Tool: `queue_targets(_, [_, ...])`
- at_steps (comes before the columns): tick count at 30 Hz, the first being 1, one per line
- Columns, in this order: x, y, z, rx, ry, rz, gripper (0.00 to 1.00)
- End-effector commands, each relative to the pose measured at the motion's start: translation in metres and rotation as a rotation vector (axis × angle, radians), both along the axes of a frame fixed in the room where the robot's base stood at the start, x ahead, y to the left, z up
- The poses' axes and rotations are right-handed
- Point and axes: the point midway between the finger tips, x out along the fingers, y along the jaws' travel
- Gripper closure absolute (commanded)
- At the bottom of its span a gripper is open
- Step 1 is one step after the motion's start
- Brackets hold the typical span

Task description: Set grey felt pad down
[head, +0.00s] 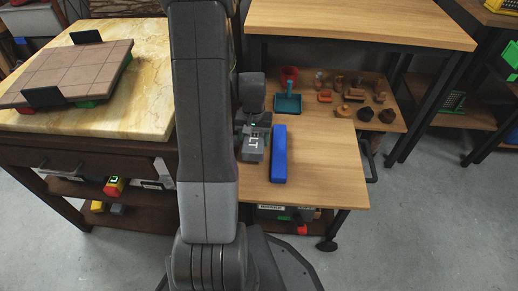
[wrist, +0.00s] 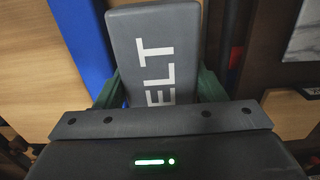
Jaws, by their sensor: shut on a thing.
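The grey felt pad (wrist: 155,40) is a dark grey block with white letters ending in "ELT". In the wrist view it sits between the two fingers of my gripper (wrist: 160,90), which is shut on it. In the head view the pad (head: 254,146) and my gripper (head: 247,130) are at the left edge of the light wooden table (head: 330,190), just left of a blue bar (head: 279,154). My arm hides part of that area. I cannot tell whether the pad touches the table.
The blue bar also shows close by in the wrist view (wrist: 82,40). A teal tray (head: 288,102), a red cup (head: 289,75) and several small wooden pieces stand at the table's back. The table is clear right of the blue bar. A marble-topped bench (head: 140,95) stands at left.

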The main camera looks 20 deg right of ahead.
Motion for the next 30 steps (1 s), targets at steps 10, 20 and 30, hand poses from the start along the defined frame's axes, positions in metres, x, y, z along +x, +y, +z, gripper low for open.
queue_targets(10, [0.000, 0.000, -0.043, 0.000, 0.001, 0.000, 0.58])
queue_targets(20, [0.000, 0.000, -0.045, 0.000, -0.001, 0.000, 0.58])
queue_targets(30, [0.000, 0.000, -0.046, 0.000, -0.001, 0.000, 0.15])
